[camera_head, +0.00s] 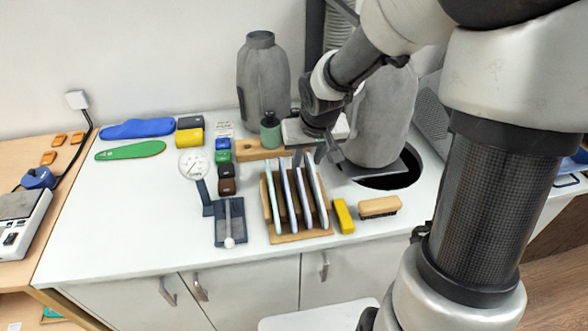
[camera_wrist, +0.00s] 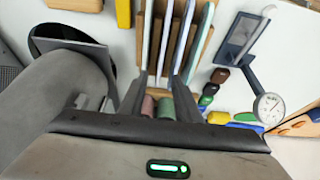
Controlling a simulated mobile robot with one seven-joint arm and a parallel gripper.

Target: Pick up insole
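A green insole-shaped piece (camera_head: 130,150) lies flat at the left of the white worktop, with a blue one (camera_head: 137,128) behind it. A wooden rack (camera_head: 301,238) holds several thin, pale upright slabs (camera_head: 289,200), which may be insoles seen edge-on. The rack's slabs also show at the top of the wrist view (camera_wrist: 165,40). My gripper (camera_head: 309,156) is above the back end of the rack, fingers pointing down. In the wrist view my gripper (camera_wrist: 160,80) has its fingers apart, with nothing visible held between them. Whether they touch a slab cannot be told.
Grey bottle-shaped forms (camera_head: 263,78) stand behind, one by a dark round opening (camera_head: 392,178). A dial gauge (camera_head: 192,163) and small coloured blocks (camera_head: 226,170) are left of the rack. A yellow block (camera_head: 343,216) and brush (camera_head: 379,207) are right. The front-left worktop is clear.

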